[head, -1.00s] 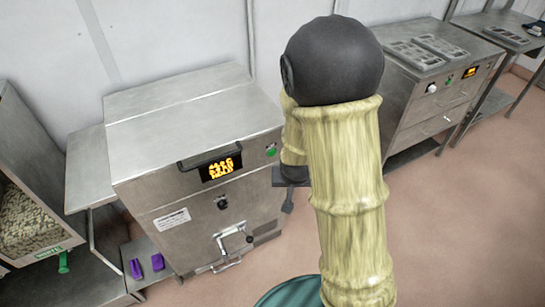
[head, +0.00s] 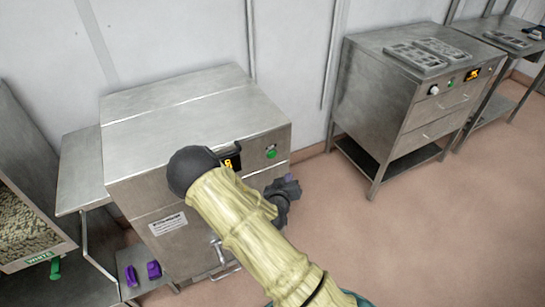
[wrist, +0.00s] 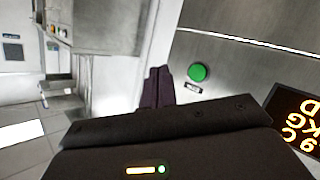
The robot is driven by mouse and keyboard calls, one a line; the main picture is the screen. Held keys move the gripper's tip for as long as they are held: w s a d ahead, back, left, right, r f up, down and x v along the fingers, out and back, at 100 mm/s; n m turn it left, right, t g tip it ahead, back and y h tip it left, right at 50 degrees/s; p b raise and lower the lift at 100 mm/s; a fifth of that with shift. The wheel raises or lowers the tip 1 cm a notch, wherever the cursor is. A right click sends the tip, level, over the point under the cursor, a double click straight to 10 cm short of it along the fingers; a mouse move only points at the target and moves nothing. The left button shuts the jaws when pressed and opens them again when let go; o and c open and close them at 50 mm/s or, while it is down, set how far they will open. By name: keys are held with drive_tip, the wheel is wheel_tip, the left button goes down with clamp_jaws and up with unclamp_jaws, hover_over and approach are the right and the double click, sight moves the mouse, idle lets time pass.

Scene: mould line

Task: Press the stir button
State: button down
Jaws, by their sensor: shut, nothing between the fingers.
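A round green button (head: 271,154) is on the upper right of the front panel of the steel melter cabinet (head: 200,110). In the wrist view the same green button (wrist: 198,72) has a small label beside it, too small to read. My gripper (wrist: 158,86) is shut and empty, its dark purple fingers close together. The fingertips show just left of the button in that view; the gap in depth cannot be told.
A lit display (head: 231,163) is left of the button, partly behind my arm. Purple scoops (head: 143,272) lie on a low shelf at left, by a bin labelled WHITE (head: 38,258). Another steel cabinet (head: 410,90) with moulds stands at right. The floor between is clear.

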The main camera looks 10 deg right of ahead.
drive_tip(key=b, duration=0.1)
approach(276, 155)
drive_tip(key=w+d+f, duration=0.2)
drive_tip(key=w+d, duration=0.1)
drive_tip(key=shift+w+r, duration=0.2)
drive_tip(key=shift+w, duration=0.25)
idle(2.0)
drive_tip(key=shift+w+a+b, duration=0.1)
drive_tip(key=shift+w+b, duration=0.3)
drive_tip(key=shift+w+a, duration=0.15)
drive_tip(key=shift+w, duration=0.25)
idle(0.7)
idle(0.3)
drive_tip(key=shift+s+d, duration=0.25)
drive_tip(key=shift+s, duration=0.55)
